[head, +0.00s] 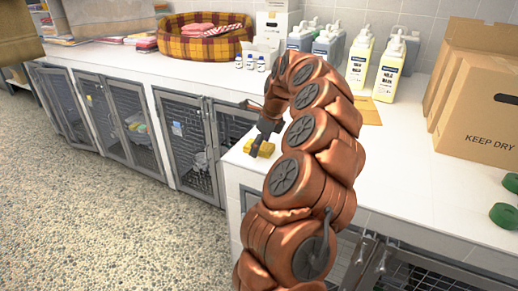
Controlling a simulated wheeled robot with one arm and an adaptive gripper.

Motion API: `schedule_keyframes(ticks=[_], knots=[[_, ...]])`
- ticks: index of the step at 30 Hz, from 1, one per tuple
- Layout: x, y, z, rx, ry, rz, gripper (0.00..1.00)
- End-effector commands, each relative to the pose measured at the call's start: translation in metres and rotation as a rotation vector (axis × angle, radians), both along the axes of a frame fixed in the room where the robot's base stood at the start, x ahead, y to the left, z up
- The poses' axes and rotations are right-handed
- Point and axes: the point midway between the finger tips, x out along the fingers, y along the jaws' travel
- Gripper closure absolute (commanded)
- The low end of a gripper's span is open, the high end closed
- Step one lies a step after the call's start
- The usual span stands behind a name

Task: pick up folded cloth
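A small yellow item (261,149), which looks like a folded cloth, lies on the white counter near its front left corner. My gripper (258,142) is over it, pointing down, with a dark finger in front of the yellow item. My arm covers part of the view, and the far finger does not show clearly. I cannot tell whether the fingers are apart or touch the cloth. Pink and red folded cloths (208,29) lie in a yellow plaid pet bed (187,47) on the back counter.
Small bottles (250,63) and white jugs (360,57) stand along the wall. A cardboard box (478,110) and green rings (503,214) are on the right. Mesh-door kennels (185,140) line the counter front. Speckled floor (90,210) is open at left.

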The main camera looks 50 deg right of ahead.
Motion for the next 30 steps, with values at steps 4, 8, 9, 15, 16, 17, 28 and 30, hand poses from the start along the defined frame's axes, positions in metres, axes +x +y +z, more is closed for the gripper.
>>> schedule_keyframes(ticks=[4,8,9,15,16,17,28,30], knots=[[0.0,0.0,-0.0001,0.0,0.0,0.0,0.24],[0.0,0.0,0.0,0.0,0.0,0.0,0.38],[0.0,0.0,0.0,0.0,0.0,0.0,0.42],[0.0,0.0001,-0.0002,0.0,0.0,0.0,0.62],[0.0,0.0001,-0.0002,0.0,0.0,0.0,0.66],[0.0,0.0001,-0.0002,0.0,0.0,0.0,0.66],[0.0001,0.0002,0.0035,0.001,0.0,0.001,0.66],[0.0003,0.0004,0.0062,0.001,0.0,0.001,0.66]])
